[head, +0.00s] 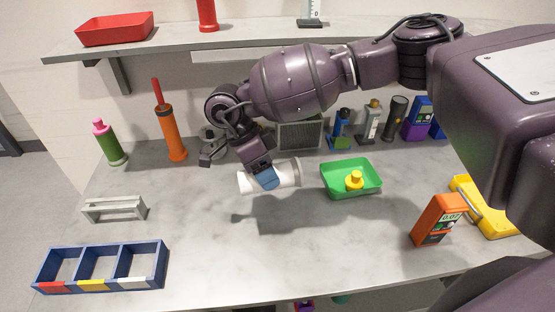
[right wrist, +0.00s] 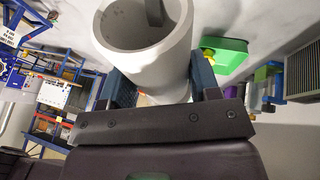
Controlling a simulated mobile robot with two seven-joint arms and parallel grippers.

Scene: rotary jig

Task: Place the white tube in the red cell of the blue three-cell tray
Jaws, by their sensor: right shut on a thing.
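The white tube (head: 286,174) is held above the table by my right gripper (head: 268,180), which is shut on it. In the head view the tube lies about level. In the right wrist view the tube (right wrist: 150,72) sits between the two fingers (right wrist: 160,95), with its open end towards the camera. The blue three-cell tray (head: 101,267) is at the front left of the table. Its front edge has a red mark on the left cell (head: 50,287), yellow in the middle and white on the right. The cells look empty. My left gripper is not in view.
A grey bracket (head: 114,208) stands behind the blue tray. A green tray (head: 340,190) with a yellow piece is right of the tube. An orange meter (head: 437,220) stands at right. Bottles and tools line the back. The front middle of the table is clear.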

